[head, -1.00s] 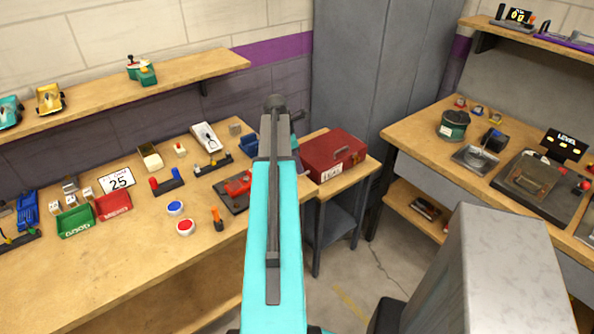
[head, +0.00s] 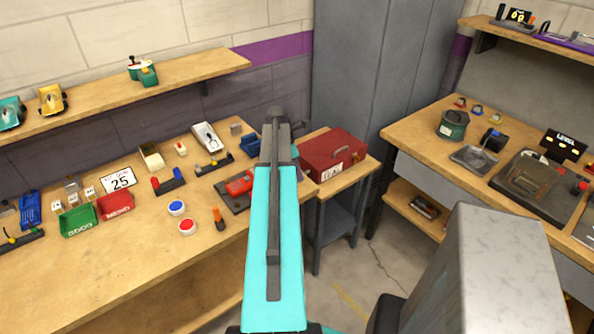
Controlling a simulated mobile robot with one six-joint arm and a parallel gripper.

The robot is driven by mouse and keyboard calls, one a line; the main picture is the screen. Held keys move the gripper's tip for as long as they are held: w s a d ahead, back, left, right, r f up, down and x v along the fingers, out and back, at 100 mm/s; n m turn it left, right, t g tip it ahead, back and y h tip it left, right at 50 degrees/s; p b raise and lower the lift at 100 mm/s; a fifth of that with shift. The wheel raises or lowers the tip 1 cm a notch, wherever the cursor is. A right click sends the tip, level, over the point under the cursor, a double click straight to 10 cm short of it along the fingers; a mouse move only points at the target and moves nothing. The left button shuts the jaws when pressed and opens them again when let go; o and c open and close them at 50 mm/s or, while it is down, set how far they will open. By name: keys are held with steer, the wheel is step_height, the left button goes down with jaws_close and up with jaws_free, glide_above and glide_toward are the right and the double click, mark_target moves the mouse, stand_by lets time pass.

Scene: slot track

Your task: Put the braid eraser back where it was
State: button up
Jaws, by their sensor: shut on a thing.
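My arm reaches forward over the right end of the long wooden bench (head: 120,265), with the dark wrist at its far end. My gripper (head: 278,122) is at that end, pointing away from me. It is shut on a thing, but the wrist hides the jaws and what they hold. I cannot make out the braid eraser for certain anywhere in view. A small white block with a red top (head: 181,149) stands at the back of the bench, too small to identify.
The bench holds a green bin (head: 79,221), a red bin (head: 116,206), a "25" card (head: 118,179), a red-and-blue part (head: 168,182) and round red and blue-topped pots (head: 187,227). A red toolbox (head: 333,155) stands right of my wrist. The bench's front left is clear.

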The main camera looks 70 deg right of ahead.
steer(key=shift+f, duration=0.15)
steer(key=o, duration=1.1)
steer(key=b+v, duration=0.2)
steer(key=v, duration=1)
steer(key=shift+s, duration=0.1)
stand_by(0.4)
